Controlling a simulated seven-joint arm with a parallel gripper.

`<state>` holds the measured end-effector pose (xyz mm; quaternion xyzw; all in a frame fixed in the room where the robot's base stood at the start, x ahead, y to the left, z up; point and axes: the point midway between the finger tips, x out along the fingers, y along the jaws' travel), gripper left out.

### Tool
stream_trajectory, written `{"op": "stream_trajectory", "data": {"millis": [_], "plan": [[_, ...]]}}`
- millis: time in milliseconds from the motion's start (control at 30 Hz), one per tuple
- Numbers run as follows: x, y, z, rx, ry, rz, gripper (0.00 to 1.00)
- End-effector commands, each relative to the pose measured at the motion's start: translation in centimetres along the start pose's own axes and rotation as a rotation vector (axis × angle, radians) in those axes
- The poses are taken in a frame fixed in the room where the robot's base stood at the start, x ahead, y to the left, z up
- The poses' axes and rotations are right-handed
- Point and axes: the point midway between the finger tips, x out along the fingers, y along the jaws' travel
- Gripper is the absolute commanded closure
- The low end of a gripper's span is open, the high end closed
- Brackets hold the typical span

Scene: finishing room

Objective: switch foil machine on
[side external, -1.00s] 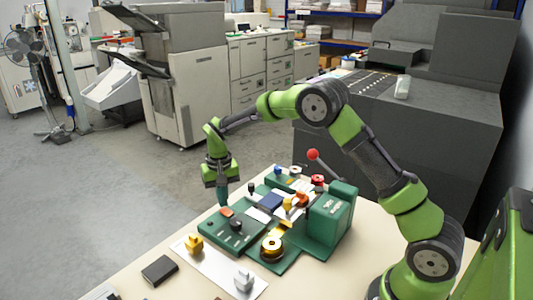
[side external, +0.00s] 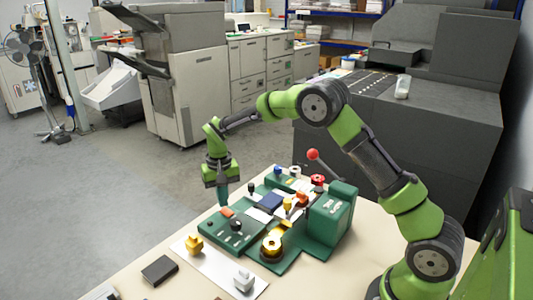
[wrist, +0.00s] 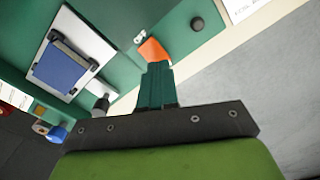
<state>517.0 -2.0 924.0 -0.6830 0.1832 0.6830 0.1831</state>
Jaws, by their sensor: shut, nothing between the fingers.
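The foil machine (side external: 330,218) is a green unit on the table, with a red-knobbed lever and a flat control panel at its front left. An orange rocker-like switch (side external: 228,212) sits on that panel; it also shows in the wrist view (wrist: 153,49). My gripper (side external: 223,204) is shut and empty, pointing down at the panel's back left edge, beside the orange switch. In the wrist view the closed green fingertips (wrist: 158,66) lie right at the switch's near edge and hide part of it. I cannot tell whether they touch it.
A black knob (side external: 236,225) is close to the switch on the panel. Gold (side external: 193,244) and silver (side external: 244,280) pieces stand on a white sheet in front. A dark block (side external: 160,270) lies at the table's left. Open floor lies behind my gripper.

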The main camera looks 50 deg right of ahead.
Motion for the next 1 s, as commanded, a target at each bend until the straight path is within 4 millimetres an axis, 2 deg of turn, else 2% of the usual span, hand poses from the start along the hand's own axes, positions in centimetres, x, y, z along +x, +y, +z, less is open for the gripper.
{"op": "stream_trajectory", "data": {"millis": [1000], "plan": [[0.96,0.00,0.00,0.000,-0.001,0.000,1.00]]}}
